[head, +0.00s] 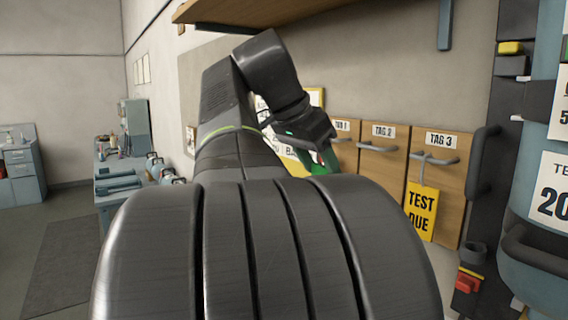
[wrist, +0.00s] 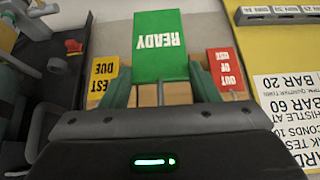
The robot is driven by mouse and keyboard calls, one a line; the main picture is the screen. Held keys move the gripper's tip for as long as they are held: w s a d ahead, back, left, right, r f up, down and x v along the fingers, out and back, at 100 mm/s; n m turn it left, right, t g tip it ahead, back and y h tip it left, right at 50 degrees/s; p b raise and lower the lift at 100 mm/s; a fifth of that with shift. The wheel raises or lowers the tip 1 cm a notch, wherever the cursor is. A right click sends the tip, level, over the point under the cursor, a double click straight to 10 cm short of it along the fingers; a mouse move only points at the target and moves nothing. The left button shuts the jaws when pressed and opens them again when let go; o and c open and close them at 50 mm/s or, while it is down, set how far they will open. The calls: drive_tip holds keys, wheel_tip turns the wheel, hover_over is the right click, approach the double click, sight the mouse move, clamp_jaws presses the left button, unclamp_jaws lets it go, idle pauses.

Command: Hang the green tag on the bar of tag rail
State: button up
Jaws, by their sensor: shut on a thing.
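My gripper (head: 316,146) is shut on the green tag (head: 329,159), in front of the wall boards in the head view. In the wrist view the tag (wrist: 159,45) lies between my fingers (wrist: 163,84), its word READY upside down in the picture. Its held edge is hidden. Boards labelled TAG 1 (head: 342,126), TAG 2 (head: 378,158) and TAG 3 (head: 446,150) carry grey bars. The TAG 2 bar (head: 378,149) looks empty. A yellow TEST DUE tag (head: 421,211) hangs at the TAG 3 bar (head: 436,159). Which bar is the tag rail's is not marked.
In the wrist view a red tag (wrist: 225,70) and a yellow tag (wrist: 103,78) flank the green one. A blue cylinder (head: 540,130) with a dark handle stands at the right. A wooden shelf (head: 300,14) overhangs above. A workbench (head: 125,180) stands at the left.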

drive_tip(key=shift+w+d+f+p, duration=0.2)
drive_tip(key=shift+w+d+f, duration=0.2)
drive_tip(key=shift+w+d, duration=1.15)
drive_tip(key=shift+w+d+f+p, duration=0.2)
drive_tip(key=shift+w+d+f, duration=0.4)
drive_tip(key=shift+d, duration=1.8)
drive_tip(key=shift+w+d+f+p, duration=0.2)
drive_tip(key=shift+w+d, duration=1.1)
drive_tip(key=shift+d, duration=0.65)
drive_tip(key=o, duration=1.3)
drive_tip(key=v, duration=1.3)
drive_tip(key=shift+s+a+r, duration=0.1)
drive_tip(key=shift+a+r, duration=0.05)
drive_tip(key=shift+r, duration=0.2)
